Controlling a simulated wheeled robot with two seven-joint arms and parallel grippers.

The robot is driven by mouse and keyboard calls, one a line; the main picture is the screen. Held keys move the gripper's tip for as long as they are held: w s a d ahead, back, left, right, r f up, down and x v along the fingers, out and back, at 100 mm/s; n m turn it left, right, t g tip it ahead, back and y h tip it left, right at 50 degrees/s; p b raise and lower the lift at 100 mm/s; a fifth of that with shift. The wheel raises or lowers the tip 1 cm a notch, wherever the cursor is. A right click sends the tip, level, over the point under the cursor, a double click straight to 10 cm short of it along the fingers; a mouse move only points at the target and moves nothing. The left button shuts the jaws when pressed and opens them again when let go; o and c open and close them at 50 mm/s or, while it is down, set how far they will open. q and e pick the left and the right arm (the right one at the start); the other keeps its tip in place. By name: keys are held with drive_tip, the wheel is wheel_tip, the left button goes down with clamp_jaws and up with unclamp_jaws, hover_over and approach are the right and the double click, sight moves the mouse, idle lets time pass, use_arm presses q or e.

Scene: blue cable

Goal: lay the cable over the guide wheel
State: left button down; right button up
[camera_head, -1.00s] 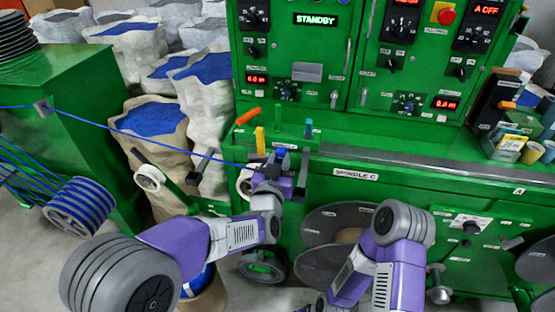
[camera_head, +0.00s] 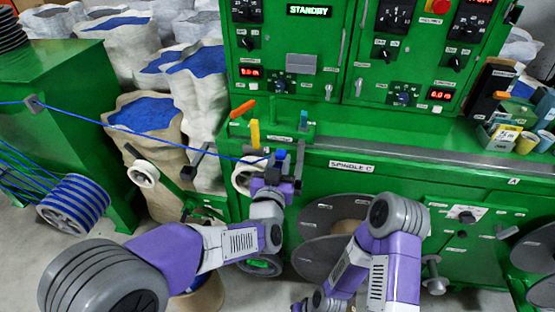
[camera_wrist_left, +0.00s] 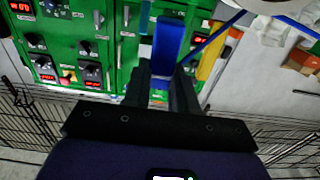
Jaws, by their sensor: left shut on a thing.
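The blue cable (camera_head: 180,141) runs from the green machine at the left, across the open gap, to my left gripper (camera_head: 278,161). My left gripper is shut on the cable's end, in front of the green cabinet. In the left wrist view a blue piece (camera_wrist_left: 168,42) stands between the two dark fingers, and the cable (camera_wrist_left: 213,38) slants past on the right. A pale wheel (camera_head: 241,177) is just left of the gripper, partly hidden by it. Another pale wheel (camera_head: 143,174) sits on an arm farther left, below the cable. I cannot tell which is the guide wheel. My right gripper is out of view.
Orange (camera_head: 243,109) and yellow (camera_head: 255,133) handles stand just behind the left gripper. A spool wound with blue cable (camera_head: 74,204) is at the left. Sacks of blue granules (camera_head: 142,115) fill the back left. Grey discs (camera_head: 318,262) are below the ledge.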

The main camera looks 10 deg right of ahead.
use_arm(q)
drive_tip(key=shift+s+d+f, duration=0.1)
drive_tip(key=shift+s+d, duration=0.05)
drive_tip(key=shift+s, duration=0.55)
drive_tip(key=shift+s+d+f, duration=0.1)
drive_tip(key=shift+s, duration=0.55)
drive_tip(key=shift+a, duration=0.1)
